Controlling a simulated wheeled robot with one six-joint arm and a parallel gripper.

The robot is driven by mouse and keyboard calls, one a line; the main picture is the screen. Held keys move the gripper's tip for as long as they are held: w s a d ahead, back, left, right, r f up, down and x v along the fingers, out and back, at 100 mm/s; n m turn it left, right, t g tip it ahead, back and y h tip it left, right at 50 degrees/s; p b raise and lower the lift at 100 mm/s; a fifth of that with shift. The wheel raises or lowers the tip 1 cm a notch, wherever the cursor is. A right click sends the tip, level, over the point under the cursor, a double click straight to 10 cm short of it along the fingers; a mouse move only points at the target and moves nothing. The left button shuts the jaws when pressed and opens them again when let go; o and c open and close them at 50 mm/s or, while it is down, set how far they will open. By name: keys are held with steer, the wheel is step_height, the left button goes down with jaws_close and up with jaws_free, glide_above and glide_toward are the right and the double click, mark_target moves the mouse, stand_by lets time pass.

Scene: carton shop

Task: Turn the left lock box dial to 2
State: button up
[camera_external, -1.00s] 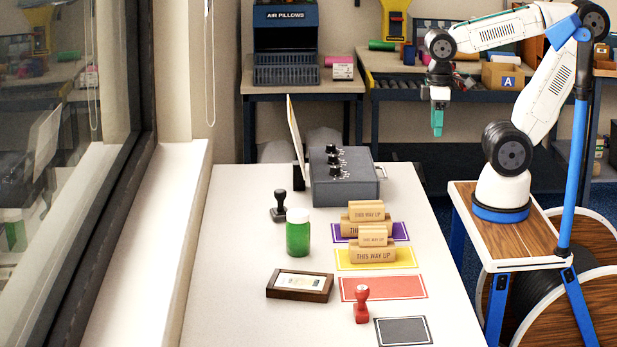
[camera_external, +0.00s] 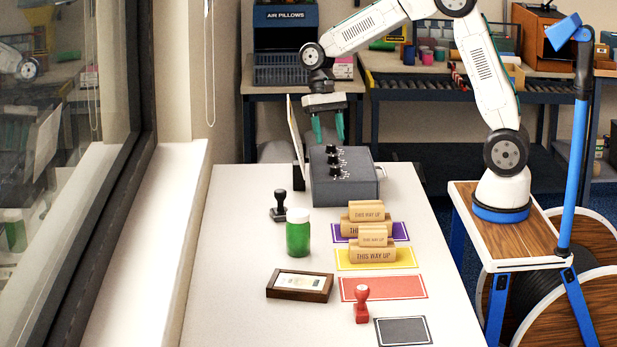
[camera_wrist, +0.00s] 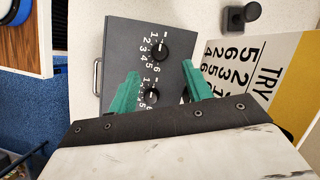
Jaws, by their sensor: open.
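The grey lock box (camera_external: 348,188) stands at the far end of the white table, with several black dials (camera_external: 335,160) in a row on top. In the wrist view two dials show on the box (camera_wrist: 125,35): one upper dial (camera_wrist: 160,50) and one lower dial (camera_wrist: 151,96) between my fingers. The lower dial's numbers are partly covered by a finger; any further dial is hidden behind my gripper.
An upright card (camera_external: 295,130) stands close left of the box; its number rows and "TRY" show in the wrist view (camera_wrist: 260,75). A black stamp (camera_external: 279,207), green jar (camera_external: 298,233) and wooden blocks (camera_external: 372,253) stand nearer.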

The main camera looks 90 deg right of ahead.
mark_target(335, 166)
steer(key=x, duration=0.8)
steer(key=shift+s, duration=0.1)
steer(key=c, duration=1)
